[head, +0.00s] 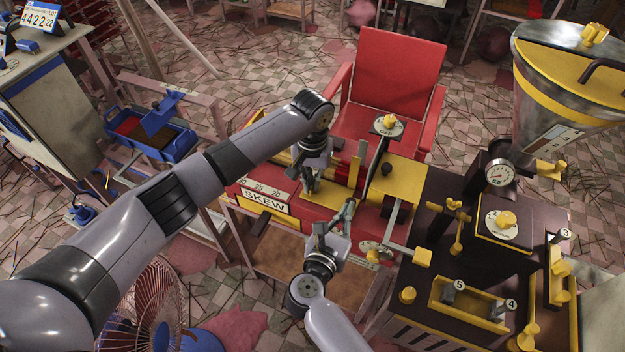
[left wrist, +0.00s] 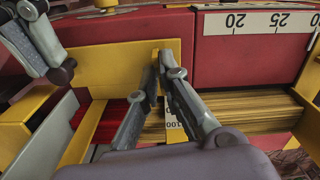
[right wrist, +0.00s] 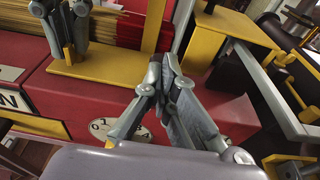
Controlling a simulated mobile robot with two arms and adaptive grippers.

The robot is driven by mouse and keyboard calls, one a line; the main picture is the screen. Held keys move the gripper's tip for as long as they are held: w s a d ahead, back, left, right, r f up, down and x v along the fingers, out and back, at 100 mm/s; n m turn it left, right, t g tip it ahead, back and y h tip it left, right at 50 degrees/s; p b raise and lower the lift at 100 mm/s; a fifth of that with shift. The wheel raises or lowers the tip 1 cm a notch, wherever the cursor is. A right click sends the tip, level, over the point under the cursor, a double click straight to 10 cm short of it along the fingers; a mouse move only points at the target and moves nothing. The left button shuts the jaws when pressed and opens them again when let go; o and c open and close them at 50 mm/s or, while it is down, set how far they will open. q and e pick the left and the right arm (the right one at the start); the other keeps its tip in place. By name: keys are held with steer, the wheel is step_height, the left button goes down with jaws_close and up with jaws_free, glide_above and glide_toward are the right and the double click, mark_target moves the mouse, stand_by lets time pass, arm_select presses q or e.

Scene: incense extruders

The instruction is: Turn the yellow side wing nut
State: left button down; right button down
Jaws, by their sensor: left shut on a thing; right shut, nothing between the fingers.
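Several yellow knobs and wing-shaped parts show in the head view; I cannot tell for certain which is the side wing nut. One yellow wing-shaped part (head: 551,170) is below the steel hopper, and another yellow part (head: 457,206) is on the dark machine's left side. My left gripper (head: 311,190) is shut on a yellow upright tab (left wrist: 160,62) beside the incense sticks (left wrist: 240,107); its fingers hide part of the tab. My right gripper (head: 347,208) is shut and empty above the red machine bed; its closed fingertips also show in the right wrist view (right wrist: 166,68).
A round numbered dial (right wrist: 118,130) lies below my right fingers. A yellow-grey bar (head: 408,250) crosses to the dark machine (head: 510,265). A red chair (head: 398,75) stands behind. A pink fan (head: 150,310) is at the lower left.

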mark_target(312, 184)
arm_select(q)
steer(key=m, duration=0.5)
steer(key=shift+m, duration=0.3)
arm_select(e)
steer(key=shift+d, duration=0.1)
arm_select(q)
steer(key=m, duration=0.9)
steer(key=shift+s+m, duration=0.1)
steer(key=shift+m, duration=1.8)
arm_select(e)
steer(key=shift+f, duration=0.1)
steer(key=shift+w, duration=0.1)
arm_select(q)
steer(key=c, duration=1.8)
jaws_free()
steer(key=shift+r, duration=0.1)
step_height(312, 184, up, 12)
steer(key=shift+f, duration=0.1)
